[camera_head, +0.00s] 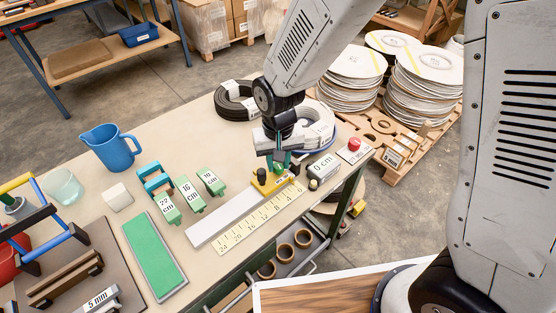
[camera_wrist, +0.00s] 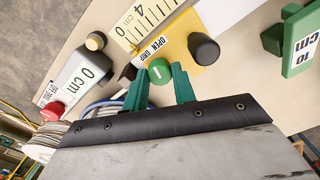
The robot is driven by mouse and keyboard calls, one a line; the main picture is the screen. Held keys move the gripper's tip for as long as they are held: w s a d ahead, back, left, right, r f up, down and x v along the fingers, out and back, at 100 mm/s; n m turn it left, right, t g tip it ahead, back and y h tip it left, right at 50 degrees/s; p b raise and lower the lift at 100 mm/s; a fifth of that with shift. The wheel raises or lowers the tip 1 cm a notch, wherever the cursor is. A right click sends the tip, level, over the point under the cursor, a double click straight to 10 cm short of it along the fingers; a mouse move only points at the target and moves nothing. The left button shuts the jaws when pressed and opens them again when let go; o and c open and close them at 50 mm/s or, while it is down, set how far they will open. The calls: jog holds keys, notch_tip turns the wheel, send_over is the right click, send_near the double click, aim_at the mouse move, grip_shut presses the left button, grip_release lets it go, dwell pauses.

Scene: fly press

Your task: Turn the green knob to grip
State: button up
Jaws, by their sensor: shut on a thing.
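The green knob (camera_wrist: 160,71) carries a white mark and sits on a yellow plate (camera_wrist: 182,58) labelled "OPEN GRIP". My gripper (camera_wrist: 162,74) has its two teal fingers on either side of the knob, shut on it. A dark post (camera_wrist: 204,49) stands on the same plate beside the knob. In the head view my gripper (camera_head: 276,164) reaches down to the yellow block (camera_head: 268,184) at the end of the long pale bar; the knob is mostly hidden there by the fingers.
A yellow ruler (camera_head: 262,217) runs along the pale bar (camera_head: 225,222). A "0 cm" block (camera_head: 322,168) and a red button (camera_head: 353,146) lie to the right. Green labelled blocks (camera_head: 189,197) stand left. Cable coils (camera_head: 236,101) lie behind. A blue jug (camera_head: 110,150) is at far left.

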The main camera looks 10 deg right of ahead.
jog(key=n, duration=0.4)
jog(key=shift+n, duration=2.3)
jog(key=o, duration=1)
